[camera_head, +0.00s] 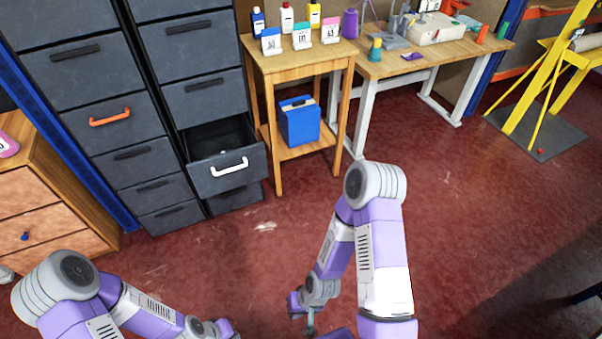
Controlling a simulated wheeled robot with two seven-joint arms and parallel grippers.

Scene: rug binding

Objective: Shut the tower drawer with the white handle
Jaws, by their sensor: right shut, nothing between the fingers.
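The tower drawer with the white handle (252,173) is pulled out of the dark grey drawer tower (200,60). Its open top shows a dark inside with a small pale item in it. The white handle (230,168) is on its front face. My right gripper (309,326) is low in the view, in front of the tower and to the right of the drawer, well apart from it. It is shut and empty. My left arm comes in at the lower left; its wrist reaches the bottom edge and its fingers are out of view.
Another drawer has an orange handle (110,117) and is shut. A wooden side table (290,62) with bottles and a blue bin (299,121) stands right of the open drawer. A wooden cabinet (40,205) is at left. Red floor before the tower is clear.

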